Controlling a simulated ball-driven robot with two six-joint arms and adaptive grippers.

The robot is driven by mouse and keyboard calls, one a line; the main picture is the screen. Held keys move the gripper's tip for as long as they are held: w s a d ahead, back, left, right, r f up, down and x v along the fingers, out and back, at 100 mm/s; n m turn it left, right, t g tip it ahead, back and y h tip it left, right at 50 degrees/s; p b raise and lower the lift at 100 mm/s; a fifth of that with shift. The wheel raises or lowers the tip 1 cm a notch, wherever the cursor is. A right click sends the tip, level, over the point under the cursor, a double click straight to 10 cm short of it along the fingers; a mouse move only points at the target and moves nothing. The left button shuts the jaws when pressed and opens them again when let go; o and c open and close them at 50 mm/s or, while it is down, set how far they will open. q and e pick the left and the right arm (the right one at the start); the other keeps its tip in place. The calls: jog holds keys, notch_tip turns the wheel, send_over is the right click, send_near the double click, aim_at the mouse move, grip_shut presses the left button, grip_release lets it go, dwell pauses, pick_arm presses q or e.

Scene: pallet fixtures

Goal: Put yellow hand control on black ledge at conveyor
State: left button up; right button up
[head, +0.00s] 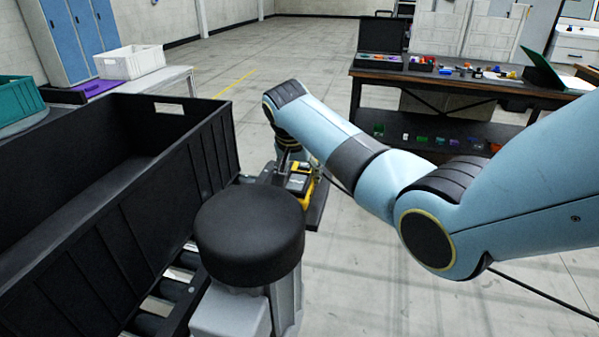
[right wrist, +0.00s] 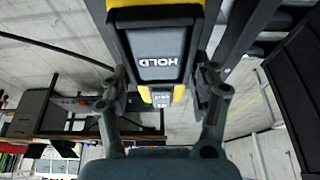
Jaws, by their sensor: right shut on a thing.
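The yellow hand control (head: 300,181), yellow and black, is at the black ledge (head: 317,207) beside the conveyor in the head view. In the right wrist view the hand control (right wrist: 158,45) shows a grey "HOLD" panel, upside down. My right gripper (right wrist: 160,88) has a finger on each side of it and is shut on it. In the head view my right gripper (head: 287,160) is small and partly hidden by its own arm. I cannot tell whether the control touches the ledge. The ledge's near part is hidden. My left gripper is not in view.
A large black crate (head: 205,150) stands on the conveyor rollers (head: 160,300) at the left. A workbench (head: 450,84) with small coloured parts is at the back right. A white bin (head: 130,62) stands on a table at the back left. The floor beyond the ledge is clear.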

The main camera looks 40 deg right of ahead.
jog(key=o, duration=1.5)
jog(key=shift+c, duration=0.2)
jog(key=shift+r, duration=0.1)
jog(key=v, duration=1.2)
